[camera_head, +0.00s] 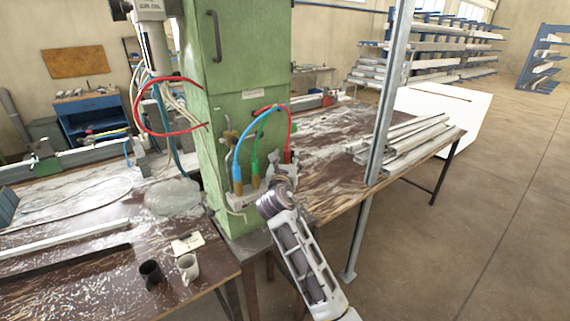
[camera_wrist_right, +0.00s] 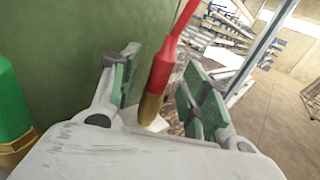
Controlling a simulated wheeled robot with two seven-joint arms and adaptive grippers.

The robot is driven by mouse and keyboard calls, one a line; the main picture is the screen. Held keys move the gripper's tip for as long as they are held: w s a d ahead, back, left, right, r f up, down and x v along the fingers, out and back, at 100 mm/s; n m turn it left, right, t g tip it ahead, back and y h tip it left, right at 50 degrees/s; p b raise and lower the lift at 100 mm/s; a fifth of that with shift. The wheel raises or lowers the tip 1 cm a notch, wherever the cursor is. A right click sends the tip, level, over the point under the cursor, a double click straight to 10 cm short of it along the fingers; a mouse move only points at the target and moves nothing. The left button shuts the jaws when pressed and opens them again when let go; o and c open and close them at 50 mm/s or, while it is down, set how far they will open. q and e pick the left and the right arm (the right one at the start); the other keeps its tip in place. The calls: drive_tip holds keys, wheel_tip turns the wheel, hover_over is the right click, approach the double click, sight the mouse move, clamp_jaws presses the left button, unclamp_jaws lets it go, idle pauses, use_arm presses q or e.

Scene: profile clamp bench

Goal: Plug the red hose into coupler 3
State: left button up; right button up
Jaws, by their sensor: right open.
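The red hose (camera_head: 290,124) arches down the right side of the green column, and its lower end is partly hidden by my right gripper (camera_head: 284,174). In the right wrist view the hose's red sleeve and brass end (camera_wrist_right: 157,78) stand between the two green-padded fingers of the right gripper (camera_wrist_right: 160,88). The fingers are open, with a gap visible on the right side. The brass end meets a pale block; whether it is fully seated cannot be told. The pale coupler block (camera_head: 238,202) also holds the blue hose (camera_head: 237,172) and green hose (camera_head: 254,164). My left gripper is out of view.
The green column (camera_head: 238,60) stands close beside the hoses. A grey upright post (camera_head: 385,110) rises to the right, near metal profiles (camera_head: 410,138) on the table. A dark cup (camera_head: 151,274) and a pale mug (camera_head: 188,268) stand at the front left table edge.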

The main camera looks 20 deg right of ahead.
sight(286, 146)
drive_tip(key=shift+w+d, duration=0.2)
drive_tip(key=shift+w, duration=0.25)
clamp_jaws()
idle(0.4)
drive_tip(key=shift+r+p, duration=0.55)
drive_tip(key=shift+p, duration=0.05)
idle(1.2)
drive_tip(key=shift+r+p, duration=0.1)
drive_tip(key=shift+p, duration=0.25)
idle(0.9)
drive_tip(key=shift+r+p, duration=1.5)
drive_tip(key=shift+p, duration=0.25)
idle(0.8)
drive_tip(key=shift+s, duration=0.2)
drive_tip(key=shift+s+d+p, duration=0.3)
drive_tip(key=shift+s+p, duration=0.3)
drive_tip(key=shift+s, duration=0.1)
drive_tip(key=shift+s+d+p, duration=0.25)
drive_tip(key=shift+s+p, duration=0.35)
drive_tip(key=shift+s, duration=0.1)
